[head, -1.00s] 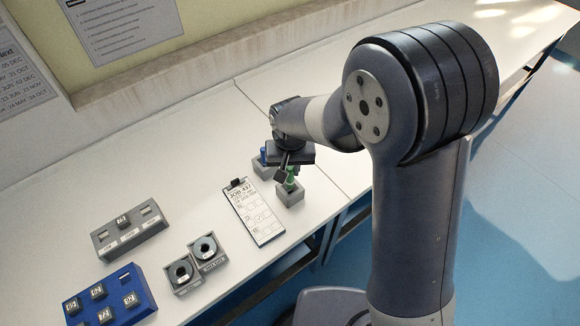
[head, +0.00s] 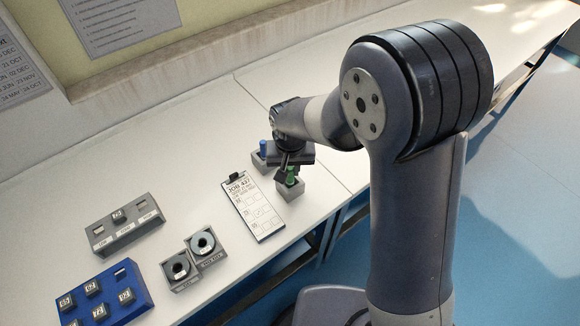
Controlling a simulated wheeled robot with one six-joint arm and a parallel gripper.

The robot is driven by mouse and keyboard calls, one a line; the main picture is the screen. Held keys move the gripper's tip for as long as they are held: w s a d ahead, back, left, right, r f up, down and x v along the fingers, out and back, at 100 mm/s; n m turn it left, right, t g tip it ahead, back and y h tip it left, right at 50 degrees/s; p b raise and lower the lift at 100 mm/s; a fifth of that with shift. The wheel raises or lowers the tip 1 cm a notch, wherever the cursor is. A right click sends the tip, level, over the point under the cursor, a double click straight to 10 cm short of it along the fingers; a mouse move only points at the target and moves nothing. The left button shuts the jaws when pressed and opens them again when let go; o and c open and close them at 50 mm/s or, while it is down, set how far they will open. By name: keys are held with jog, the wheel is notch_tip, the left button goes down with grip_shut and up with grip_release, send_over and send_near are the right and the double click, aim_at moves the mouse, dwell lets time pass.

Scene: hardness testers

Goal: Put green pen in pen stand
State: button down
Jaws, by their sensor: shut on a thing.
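A green pen (head: 290,177) stands upright at the front grey block-shaped stand (head: 289,192), to the right of the clipboard. Its lower end is at the block's top; I cannot tell how deep it sits. My gripper (head: 285,170) points down over this block and is shut on the green pen, its dark fingers partly hiding the pen. A blue pen (head: 263,147) stands in a second grey block (head: 260,163), just behind and left, partly hidden by my gripper.
A clipboard (head: 255,208) with a job sheet lies left of the front block. Two grey ring holders (head: 193,260), a grey block tray (head: 128,240) and a blue tray (head: 105,309) lie farther left. The bench is clear behind them.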

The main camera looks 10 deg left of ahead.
jog(key=shift+f, duration=0.35)
jog(key=c, duration=1.2)
grip_release()
jog(key=shift+c, duration=0.2)
jog(key=shift+r, duration=0.1)
notch_tip(320, 180, up, 11)
jog(key=s, duration=0.1)
jog(key=shift+d+b, duration=0.15)
jog(key=shift+b, duration=0.25)
jog(key=shift+s+f, duration=0.1)
jog(key=shift+f, duration=0.1)
jog(key=f, duration=0.7)
jog(key=w+f, duration=0.1)
jog(key=f, duration=0.2)
jog(key=shift+w+f, duration=0.1)
jog(key=shift+f, duration=0.3)
jog(key=shift+r+p, duration=0.55)
jog(key=shift+p, duration=0.05)
